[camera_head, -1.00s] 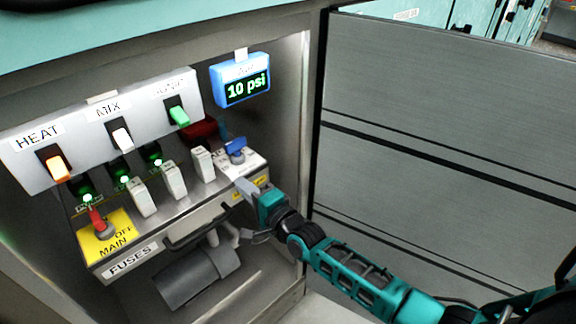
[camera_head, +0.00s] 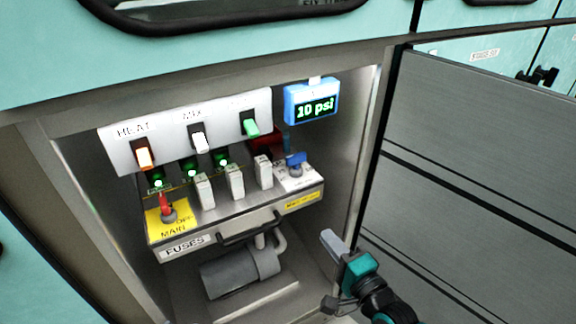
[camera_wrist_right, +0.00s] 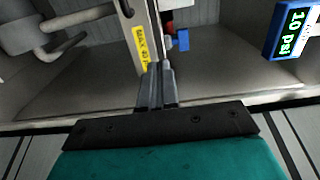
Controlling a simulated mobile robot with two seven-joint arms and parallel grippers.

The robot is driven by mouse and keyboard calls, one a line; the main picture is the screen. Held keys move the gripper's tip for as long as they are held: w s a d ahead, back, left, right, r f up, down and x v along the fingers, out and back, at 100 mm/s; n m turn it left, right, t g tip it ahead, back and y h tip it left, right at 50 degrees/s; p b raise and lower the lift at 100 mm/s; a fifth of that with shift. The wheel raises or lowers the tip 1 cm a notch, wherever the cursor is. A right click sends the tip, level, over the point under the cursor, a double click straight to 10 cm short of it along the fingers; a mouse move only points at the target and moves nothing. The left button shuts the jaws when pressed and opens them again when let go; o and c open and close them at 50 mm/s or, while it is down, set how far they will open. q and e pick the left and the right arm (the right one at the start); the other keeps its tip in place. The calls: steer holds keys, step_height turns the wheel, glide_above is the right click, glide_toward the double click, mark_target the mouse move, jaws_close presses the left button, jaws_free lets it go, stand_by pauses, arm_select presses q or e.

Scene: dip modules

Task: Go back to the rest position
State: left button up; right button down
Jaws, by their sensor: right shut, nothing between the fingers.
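My right gripper (camera_head: 330,272) is in front of the open cabinet, at the lower right of its opening in the head view. It is shut and empty, and its two fingers (camera_wrist_right: 155,88) lie together in the right wrist view. It is apart from the fuse drawer (camera_head: 240,222) and from the blue valve handle (camera_head: 296,158), which also shows in the right wrist view (camera_wrist_right: 181,40). My left gripper is in no frame.
The cabinet holds a switch panel (camera_head: 115,152), a red main switch (camera_head: 167,207), white fuses (camera_head: 235,182) and a gauge reading 10 psi (camera_head: 312,103). A grey pump (camera_head: 240,273) sits below. The open grey door (camera_head: 480,170) stands at the right.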

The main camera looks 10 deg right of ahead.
arm_select(q)
steer(key=s+a+r+y+p, duration=0.1)
steer(key=a+r+p, duration=0.2)
steer(key=r+p, duration=0.4)
steer(key=p, duration=0.4)
steer(key=shift+s, duration=0.35)
arm_select(e)
steer(key=s+r+n+g+h, duration=0.1)
steer(key=s+n+g, duration=0.2)
steer(key=s+n, duration=0.4)
steer(key=s+d+r+n+g+h, duration=0.1)
steer(key=s+r+n+g+h, duration=0.1)
steer(key=s+n, duration=0.5)
steer(key=n+g, duration=0.1)
steer(key=n, duration=0.2)
steer(key=shift+h, duration=0.3)
arm_select(q)
steer(key=shift+d+r, duration=0.1)
arm_select(e)
steer(key=shift+r, duration=0.15)
